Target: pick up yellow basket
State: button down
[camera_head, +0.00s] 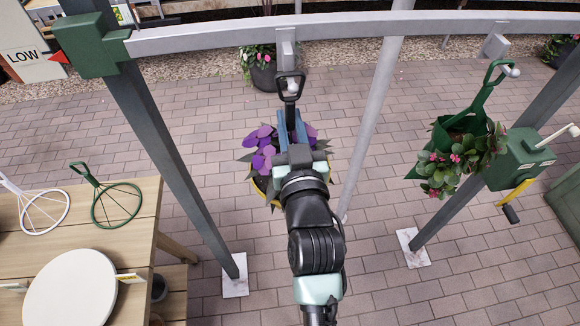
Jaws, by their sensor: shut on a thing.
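The yellow basket (252,187) is at the centre, with purple flowers and dark leaves. Only bits of its yellow rim show; my arm and gripper cover most of it. Its dark loop handle (290,77) rises in front of the grey rail, by a hook. My gripper (292,118) points away from me, with blue fingers on either side of the dark handle stem, and is shut on it. Whether the loop still rests on the hook cannot be told.
A grey rail (210,36) crosses the top on slanted posts. A green basket (460,140) with pink flowers hangs at right beside a green crank box (520,160). A wooden table (142,225) with wire stands is at left. The brick floor is mostly clear.

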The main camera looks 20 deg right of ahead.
jog(key=shift+r, duration=0.35)
